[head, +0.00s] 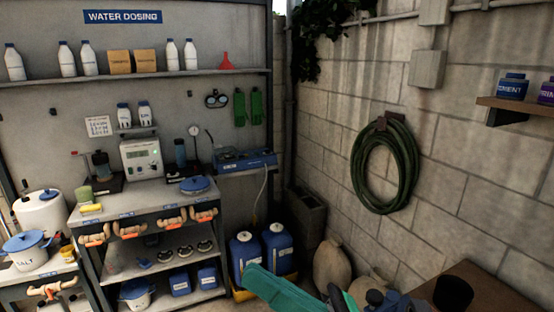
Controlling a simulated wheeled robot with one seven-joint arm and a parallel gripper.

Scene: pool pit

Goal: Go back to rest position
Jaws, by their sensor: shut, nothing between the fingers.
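I cannot make out my gripper in the head view, which is the only view. A teal flat-sided shape (284,291) juts up from the bottom edge, with dark parts to its right. It is cut off by the frame, and I cannot tell what it is. No fingertips show, and nothing is seen held.
A workbench (140,200) with a white dosing unit (141,158) stands at left. A green hose (384,163) hangs on the block wall. A brown tabletop (485,287) with a dark cup (453,293) is at lower right.

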